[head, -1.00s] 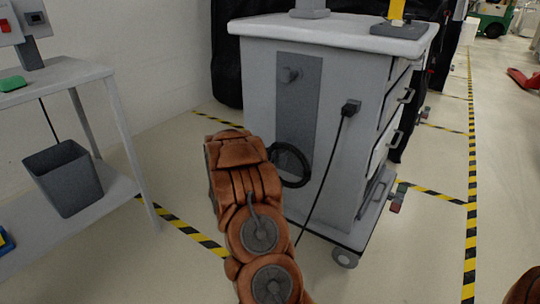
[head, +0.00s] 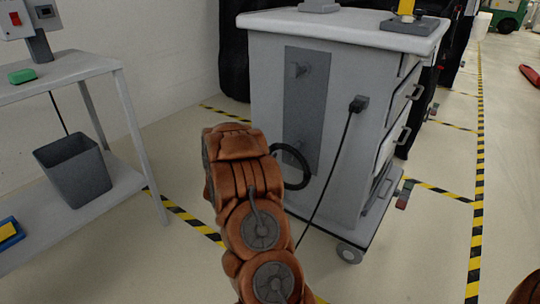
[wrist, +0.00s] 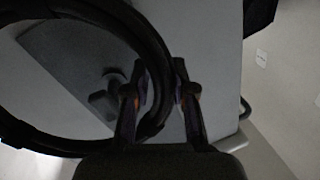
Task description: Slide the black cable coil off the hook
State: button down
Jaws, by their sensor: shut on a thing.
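The black cable coil (head: 301,178) shows as a ring beside my forearm, in front of the grey plate (head: 304,95) on the cart's side. In the wrist view my gripper (wrist: 160,95) is shut on the coil (wrist: 58,10), with the cable between its two fingers. A grey hook (head: 298,69) sits high on the plate, clear of the coil. A lower peg or hook (head: 291,144) is partly behind the coil. My forearm hides the gripper in the head view.
The grey cart (head: 262,105) has a plug (head: 358,104) with a hanging black cord on its side. A table (head: 75,68) with a grey bin (head: 74,170) below stands at the left. Open floor with yellow-black tape lies between and to the right.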

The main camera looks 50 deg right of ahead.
jog(key=shift+w+v, duration=0.2)
jog(key=shift+v, duration=0.8)
jog(key=shift+w+v, duration=0.2)
jog(key=shift+v, duration=0.75)
jog(key=shift+a, duration=0.1)
